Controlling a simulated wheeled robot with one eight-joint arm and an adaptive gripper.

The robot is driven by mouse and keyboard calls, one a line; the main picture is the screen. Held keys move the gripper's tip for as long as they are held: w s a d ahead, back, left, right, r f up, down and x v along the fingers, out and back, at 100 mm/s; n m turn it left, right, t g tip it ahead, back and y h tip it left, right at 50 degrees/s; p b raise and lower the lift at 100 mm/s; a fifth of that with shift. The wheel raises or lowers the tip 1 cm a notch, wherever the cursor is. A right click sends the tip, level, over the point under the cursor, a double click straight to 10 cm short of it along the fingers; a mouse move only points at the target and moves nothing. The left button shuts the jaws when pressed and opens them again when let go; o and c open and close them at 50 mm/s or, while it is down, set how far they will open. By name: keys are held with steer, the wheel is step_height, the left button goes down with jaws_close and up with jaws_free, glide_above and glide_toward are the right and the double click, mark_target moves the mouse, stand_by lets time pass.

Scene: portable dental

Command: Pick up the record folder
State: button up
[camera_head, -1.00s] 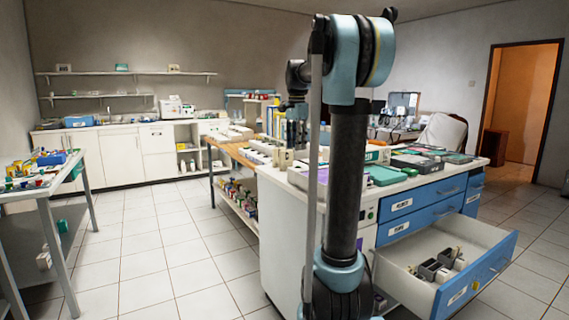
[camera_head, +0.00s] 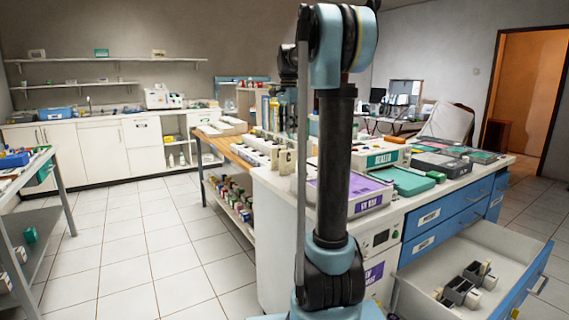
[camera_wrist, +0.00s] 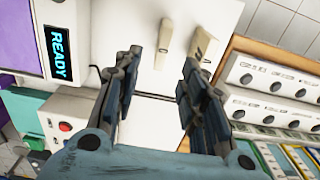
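My gripper (camera_wrist: 162,62) is open and empty in the wrist view. Its two dark fingers are spread above a white surface with two cream upright pieces beyond the tips. No object is clearly marked as the record folder. Upright coloured spines (camera_wrist: 283,158), possibly folders or books, show at the lower right of the wrist view. Similar upright items (camera_head: 269,110) stand on the counter in the head view, left of my arm. Flat dark folder-like items (camera_head: 440,164) lie on the right part of the counter. My arm covers part of the counter.
A drawer (camera_head: 520,262) of the blue-fronted counter is pulled out at the lower right, with small dark items inside. A purple-topped box (camera_head: 368,192) and a green flat item (camera_head: 403,181) lie on the counter. A table (camera_head: 22,178) stands left, with open tiled floor between.

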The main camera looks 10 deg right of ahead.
mark_target(287, 174)
steer(key=shift+w+f, duration=0.1)
steer(key=shift+f, duration=0.25)
steer(key=f, duration=1.6)
steer(key=shift+w+a+f, duration=0.1)
steer(key=shift+w+f, duration=0.1)
steer(key=shift+f, duration=0.1)
jaws_close()
